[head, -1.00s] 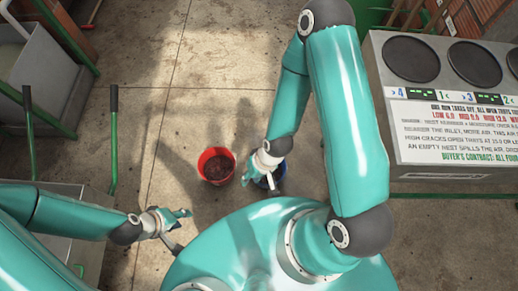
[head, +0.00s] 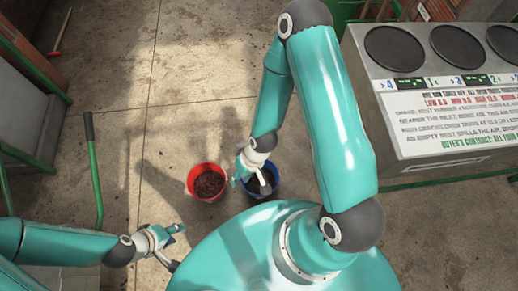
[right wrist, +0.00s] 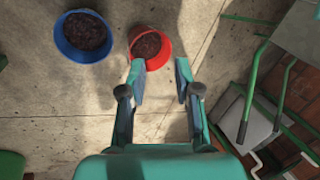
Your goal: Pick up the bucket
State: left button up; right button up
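A red bucket (head: 207,198) with dark, lumpy contents stands on the concrete floor. A blue bucket (head: 277,181) with similar contents stands just to its right. In the right wrist view the red bucket (right wrist: 158,62) is beyond the left fingertip, and the blue bucket (right wrist: 76,54) is further left. My right gripper (head: 250,184) is over the space between the buckets and partly covers the blue one. Its fingers (right wrist: 160,82) are apart with nothing between them. My left gripper (head: 177,247) is open and empty, below and left of the red bucket.
A grey machine (head: 440,150) with round dark plates and a printed sign stands at the right. A green bar with a black grip (head: 94,175) rises at the left. Green-framed equipment (head: 30,70) is at the upper left. The floor beyond the buckets is clear.

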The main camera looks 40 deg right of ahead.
jog(key=w+d+f+n+b, duration=0.1)
jog(key=w+d+f+b, duration=0.2)
jog(key=f+b, duration=0.3)
jog(key=w+d+f+b, duration=0.2)
jog(key=f+b, duration=0.2)
jog(key=f, duration=0.4)
jog(key=n+h+b, duration=0.3)
jog(key=b, duration=1.9)
send_over(270, 170)
jog(key=w, duration=0.1)
jog(key=shift+g, duration=0.4)
jog(key=f, duration=3)
jog(key=shift+w+d, duration=0.1)
jog(key=shift+d, duration=0.25)
jog(key=shift+f, duration=0.45)
jog(key=f+b, duration=0.1)
jog(key=f, duration=0.1)
jog(key=s+f+b, duration=0.1)
jog(key=f, duration=0.1)
jog(key=shift+a+f+b, duration=0.1)
jog(key=shift+a+b, duration=0.1)
jog(key=shift+b, duration=0.1)
jog(key=shift+f, duration=0.4)
